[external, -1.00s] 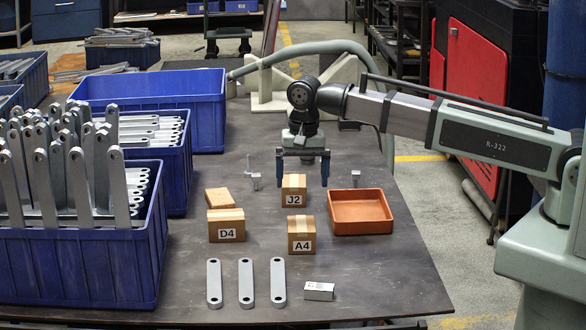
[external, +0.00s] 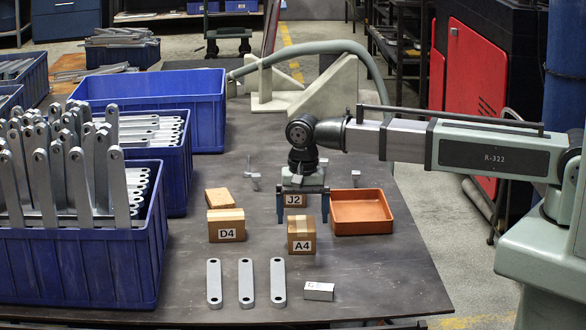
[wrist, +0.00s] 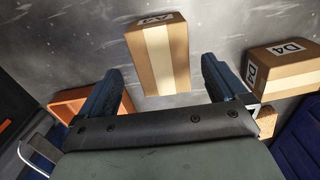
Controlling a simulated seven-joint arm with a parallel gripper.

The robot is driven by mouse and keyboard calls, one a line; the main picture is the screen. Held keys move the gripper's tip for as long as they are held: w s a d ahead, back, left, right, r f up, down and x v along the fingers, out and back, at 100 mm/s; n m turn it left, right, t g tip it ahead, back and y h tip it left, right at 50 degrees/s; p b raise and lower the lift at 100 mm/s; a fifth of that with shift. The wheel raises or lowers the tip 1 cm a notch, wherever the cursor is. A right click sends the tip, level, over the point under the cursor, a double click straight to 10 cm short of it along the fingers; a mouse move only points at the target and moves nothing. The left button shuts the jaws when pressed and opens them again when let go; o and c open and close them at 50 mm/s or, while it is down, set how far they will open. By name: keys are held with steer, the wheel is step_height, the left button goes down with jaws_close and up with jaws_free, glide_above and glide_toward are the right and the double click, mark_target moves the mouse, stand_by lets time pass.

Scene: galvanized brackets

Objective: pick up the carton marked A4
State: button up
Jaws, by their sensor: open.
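The carton marked A4 (external: 301,238) is a small brown box with a pale tape strip. It stands upright on the dark table, right of the carton marked D4 (external: 227,227). My gripper (external: 302,218) is open and empty, pointing down, with its two blue-grey fingers at about the height of the A4 carton's top in the external view. In the wrist view the A4 carton (wrist: 160,62) shows between and beyond the fingertips, not touched as far as I can tell. The carton marked J2 (external: 294,200) is partly hidden behind my gripper.
An orange tray (external: 362,229) is to the right. Flat metal bars (external: 246,283) and a small metal block (external: 318,291) lie in front. Blue bins (external: 85,268) of brackets fill the left side. The right front table is clear.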

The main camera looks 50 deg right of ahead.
mark_target(301, 223)
steer(key=shift+w+a+f, duration=0.1)
steer(key=shift+f, duration=2.5)
steer(key=c, duration=1.2)
